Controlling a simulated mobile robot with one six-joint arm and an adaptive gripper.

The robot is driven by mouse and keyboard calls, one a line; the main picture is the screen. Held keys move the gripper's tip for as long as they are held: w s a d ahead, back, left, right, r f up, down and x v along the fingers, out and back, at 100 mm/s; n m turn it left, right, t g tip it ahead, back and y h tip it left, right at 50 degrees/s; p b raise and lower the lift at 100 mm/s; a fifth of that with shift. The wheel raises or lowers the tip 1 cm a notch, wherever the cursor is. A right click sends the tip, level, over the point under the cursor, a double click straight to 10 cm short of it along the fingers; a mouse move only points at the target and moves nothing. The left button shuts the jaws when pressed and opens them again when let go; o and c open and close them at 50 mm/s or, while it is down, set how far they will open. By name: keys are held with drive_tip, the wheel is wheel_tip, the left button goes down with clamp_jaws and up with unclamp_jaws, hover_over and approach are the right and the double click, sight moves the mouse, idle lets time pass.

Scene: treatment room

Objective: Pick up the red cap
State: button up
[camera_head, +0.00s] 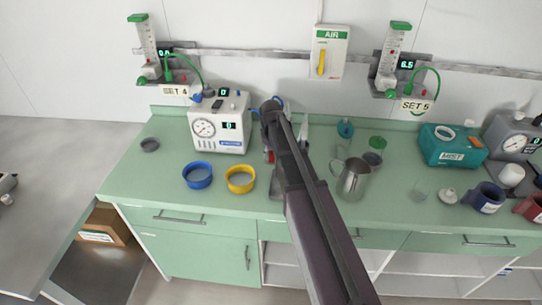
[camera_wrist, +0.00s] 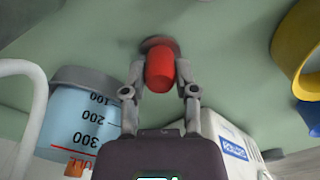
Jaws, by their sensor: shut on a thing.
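The red cap (camera_wrist: 160,70) is between the two fingers of my gripper (camera_wrist: 160,78) in the wrist view. The fingers press on its left and right sides. Just beyond the cap a dark brown round patch (camera_wrist: 152,42) shows at the green counter surface; I cannot tell whether it is a shadow or a separate thing, or whether the cap touches the counter. In the head view only a small bit of red (camera_head: 269,157) shows beside my arm, which hides most of the gripper.
A graduated container with blue contents (camera_wrist: 85,115) stands close on the left in the wrist view. A yellow ring (camera_head: 240,191) and a blue ring (camera_head: 198,188) lie left of my arm. A white gauge box (camera_head: 219,143) is behind them; a metal jug (camera_head: 353,181) stands right.

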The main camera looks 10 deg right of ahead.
sight(271, 152)
idle(0.4)
wheel_tip(271, 152, up, 3)
drive_tip(key=p, duration=0.3)
drive_tip(key=shift+r, duration=0.1)
drive_tip(key=s, duration=0.5)
drive_tip(key=s+r+p, duration=0.1)
drive_tip(key=s, duration=0.4)
drive_tip(key=s+p, duration=0.1)
drive_tip(key=s, duration=0.5)
drive_tip(key=shift+a+r, duration=0.1)
drive_tip(key=shift+r, duration=0.25)
drive_tip(key=shift+s, duration=0.15)
